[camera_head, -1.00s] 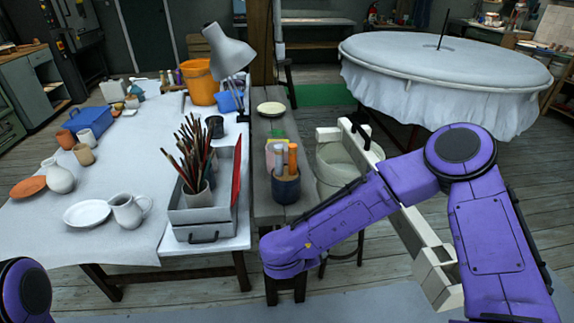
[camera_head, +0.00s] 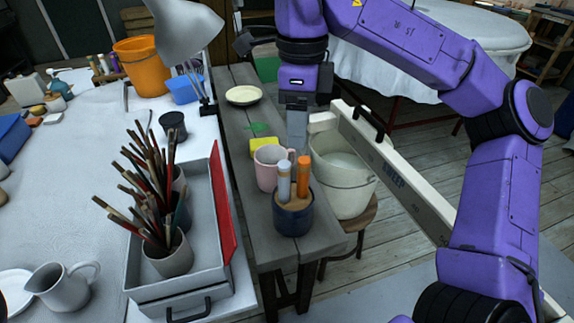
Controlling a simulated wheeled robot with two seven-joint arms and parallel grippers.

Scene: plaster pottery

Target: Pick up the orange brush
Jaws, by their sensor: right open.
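The orange brush (camera_head: 303,176) stands upright in a dark blue holder (camera_head: 293,218) with a wooden top, on the narrow grey bench. A pale grey-white brush (camera_head: 284,180) stands just left of it in the same holder. My right gripper (camera_head: 297,146) points down and appears just above or behind the tops of the two brushes. It is open and apart from the orange brush as far as I can see. Its fingers show nearly edge-on, so the gap between them is hard to make out. My left gripper is not in view.
A pink mug (camera_head: 268,168) and yellow block (camera_head: 263,147) stand close behind the holder. A white bucket (camera_head: 345,190) and a long pale beam (camera_head: 400,180) are on the right. A grey toolbox (camera_head: 205,277) with paintbrush pots is on the left.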

